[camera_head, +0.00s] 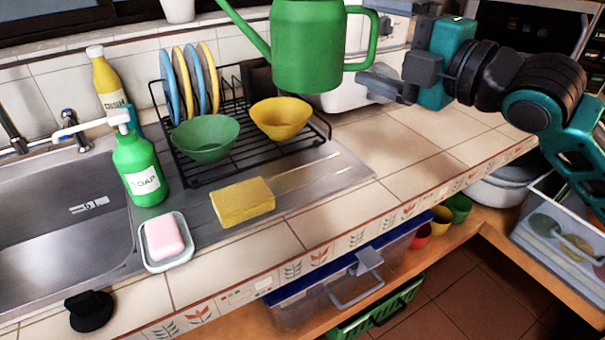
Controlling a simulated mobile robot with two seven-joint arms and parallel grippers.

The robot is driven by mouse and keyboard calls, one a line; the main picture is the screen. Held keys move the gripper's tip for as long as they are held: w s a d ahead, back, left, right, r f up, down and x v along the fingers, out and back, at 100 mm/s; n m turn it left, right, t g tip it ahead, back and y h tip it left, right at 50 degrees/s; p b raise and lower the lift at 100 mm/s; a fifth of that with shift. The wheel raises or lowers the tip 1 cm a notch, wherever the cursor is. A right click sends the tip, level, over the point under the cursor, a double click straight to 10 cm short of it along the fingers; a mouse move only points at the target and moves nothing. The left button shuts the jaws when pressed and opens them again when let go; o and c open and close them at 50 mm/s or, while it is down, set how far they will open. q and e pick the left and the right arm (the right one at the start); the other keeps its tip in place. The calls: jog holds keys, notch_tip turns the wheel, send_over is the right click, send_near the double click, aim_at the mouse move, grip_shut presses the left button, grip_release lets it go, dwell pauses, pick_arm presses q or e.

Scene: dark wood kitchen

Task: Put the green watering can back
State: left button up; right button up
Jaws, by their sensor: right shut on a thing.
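The green watering can (308,45) is in the air at the top middle of the head view, upright, above the tiled counter and the dish rack. Its spout points up and left, and its handle is on the right. My right gripper (373,84) comes in from the right and is shut on the watering can at its handle side. The can's top is cut off by the frame's upper edge. My left gripper is not in view.
Below the can, a black dish rack (240,149) holds plates, a green bowl (205,138) and a yellow bowl (281,118). A yellow sponge (243,201), a soap bottle (138,165) and a soap dish (166,262) stand nearer the sink (60,225). The counter's right part is clear.

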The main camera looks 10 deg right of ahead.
jog(key=shift+f, duration=0.25)
notch_tip(320, 180, down, 19)
jog(key=b, duration=0.5)
jog(key=shift+s+r, duration=0.1)
jog(key=shift+r, duration=0.05)
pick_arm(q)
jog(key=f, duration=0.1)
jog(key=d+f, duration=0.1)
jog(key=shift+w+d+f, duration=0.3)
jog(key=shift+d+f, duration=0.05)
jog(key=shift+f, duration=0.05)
pick_arm(e)
jog(key=shift+f, duration=0.25)
jog(key=o, duration=1.2)
jog(key=shift+f, duration=0.15)
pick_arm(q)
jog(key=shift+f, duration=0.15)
pick_arm(e)
jog(key=shift+o, duration=0.3)
